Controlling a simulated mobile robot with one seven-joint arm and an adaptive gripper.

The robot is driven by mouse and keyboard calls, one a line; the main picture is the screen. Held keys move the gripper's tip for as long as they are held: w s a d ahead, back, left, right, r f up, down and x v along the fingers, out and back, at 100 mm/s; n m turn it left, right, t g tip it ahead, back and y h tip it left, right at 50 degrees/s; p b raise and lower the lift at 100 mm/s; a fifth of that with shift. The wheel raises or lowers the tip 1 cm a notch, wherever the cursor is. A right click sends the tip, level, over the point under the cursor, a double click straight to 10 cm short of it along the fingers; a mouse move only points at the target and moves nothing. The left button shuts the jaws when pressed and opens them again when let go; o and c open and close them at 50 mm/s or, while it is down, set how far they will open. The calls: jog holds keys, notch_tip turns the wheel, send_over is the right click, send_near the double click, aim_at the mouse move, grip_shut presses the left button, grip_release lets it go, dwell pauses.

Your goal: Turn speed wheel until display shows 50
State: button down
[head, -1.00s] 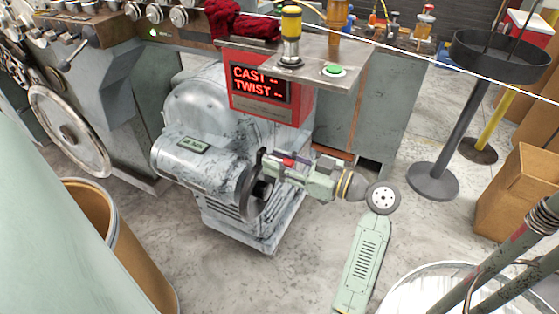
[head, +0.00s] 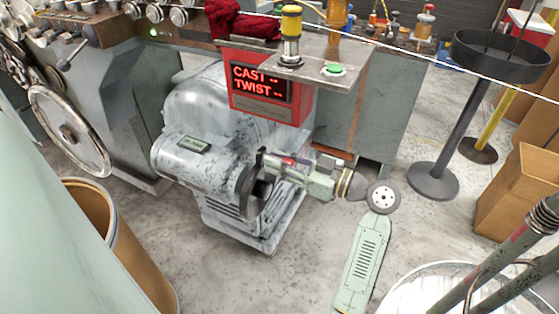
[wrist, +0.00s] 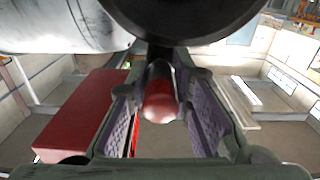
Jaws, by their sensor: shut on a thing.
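The speed wheel (head: 250,190) is dark and round, on the right end of the grey motor housing (head: 195,165). My gripper (head: 268,162) is at the wheel's upper right rim. In the wrist view, the wheel's dark rim (wrist: 185,18) fills the top, and a red-ended crank handle (wrist: 160,100) sits between my gripper's purple-padded fingers (wrist: 162,115). The gripper is shut on this handle. A small greenish display (head: 194,145) is on top of the housing; its text is too small to read. A red-lettered panel (head: 260,83) above reads "CAST --" and "TWIST --".
A metal shelf (head: 310,58) with a yellow-topped post (head: 290,35) and a green button (head: 334,70) overhangs the machine. A brown drum (head: 100,220) stands at the left. A cardboard box (head: 520,195) and a grey stand (head: 435,180) are at the right.

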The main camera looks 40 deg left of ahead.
jog(key=shift+f+b, duration=0.15)
jog(key=shift+b, duration=0.15)
jog(key=shift+s+d+f+n+b, duration=0.15)
jog(key=shift+s+n+b, duration=0.3)
jog(key=shift+b, duration=0.75)
jog(key=s+n+b, duration=0.1)
jog(key=n+b, duration=0.1)
jog(key=b, duration=0.2)
jog(key=s+n+b, duration=0.2)
jog(key=b, duration=0.2)
jog(key=s+d+n+b, duration=0.1)
jog(key=s+n+b, duration=0.1)
jog(key=b, duration=0.3)
jog(key=shift+s+d+f, duration=0.1)
jog(key=shift+s+f, duration=0.05)
jog(key=shift+f, duration=0.1)
jog(key=c, duration=1.4)
grip_release()
jog(key=shift+c, duration=0.2)
